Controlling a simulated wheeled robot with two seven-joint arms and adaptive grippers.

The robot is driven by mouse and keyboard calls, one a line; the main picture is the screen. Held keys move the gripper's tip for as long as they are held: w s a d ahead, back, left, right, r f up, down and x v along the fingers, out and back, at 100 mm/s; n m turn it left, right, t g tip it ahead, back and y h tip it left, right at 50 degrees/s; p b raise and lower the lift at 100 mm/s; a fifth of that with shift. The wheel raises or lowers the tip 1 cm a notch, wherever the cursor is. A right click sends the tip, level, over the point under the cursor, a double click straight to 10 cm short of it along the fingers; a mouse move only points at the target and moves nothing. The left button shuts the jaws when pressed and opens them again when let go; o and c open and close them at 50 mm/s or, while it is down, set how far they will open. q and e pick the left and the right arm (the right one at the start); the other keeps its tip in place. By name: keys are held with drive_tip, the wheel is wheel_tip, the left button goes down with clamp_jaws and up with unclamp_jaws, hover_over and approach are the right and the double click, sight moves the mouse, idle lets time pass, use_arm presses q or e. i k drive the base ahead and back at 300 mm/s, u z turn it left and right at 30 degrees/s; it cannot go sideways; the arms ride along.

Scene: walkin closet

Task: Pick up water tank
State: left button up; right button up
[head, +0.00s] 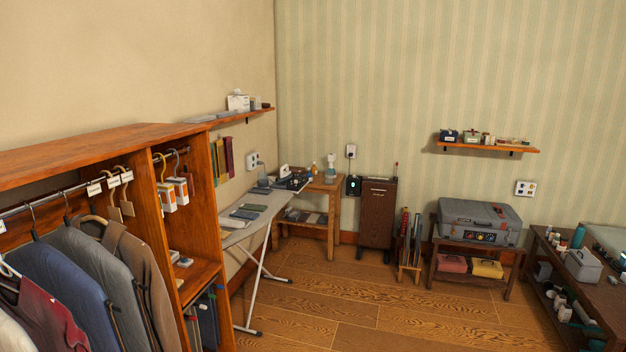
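I cannot single out a water tank with certainty at this distance. A small pale bottle-like container (331,166) stands on the wooden side table (327,188) near the corner, with an amber bottle (314,170) to its left. A white iron (285,171) and a dark device (296,182) sit at the far end of the ironing board (262,212). Neither of my grippers is in view.
A wooden wardrobe with hanging clothes (90,265) fills the left. A dark cabinet (377,213), a low stand with a grey case (480,219) and a dark table (573,270) line the right. The wooden floor (375,305) between is clear.

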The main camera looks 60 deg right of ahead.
sight(262, 175)
drive_tip(key=z, duration=2.1)
drive_tip(key=i, duration=1.45)
drive_tip(key=z, duration=0.7)
drive_tip(key=i, duration=2)
drive_tip(key=u, duration=0.3)
drive_tip(key=i, duration=1.95)
drive_tip(key=u, duration=0.85)
